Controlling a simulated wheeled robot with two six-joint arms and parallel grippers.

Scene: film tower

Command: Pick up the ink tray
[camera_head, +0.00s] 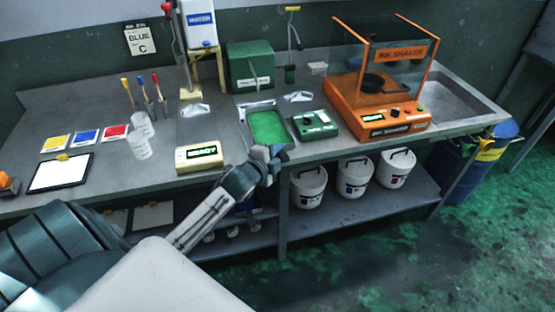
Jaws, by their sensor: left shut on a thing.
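The ink tray (268,127) is a shallow grey tray with green in it, on the bench near its front edge. My left gripper (269,153) is at the tray's near edge and shut on it. The gripper hides part of that near edge. I cannot tell whether the tray is lifted off the bench. My right gripper is not in view.
A green device (314,124) stands close to the tray's right, and the orange ink shaker (376,110) is further right. A beige scale (197,155) is at the left, with clear cups (140,147) beyond it. White buckets (308,186) stand on the shelf below.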

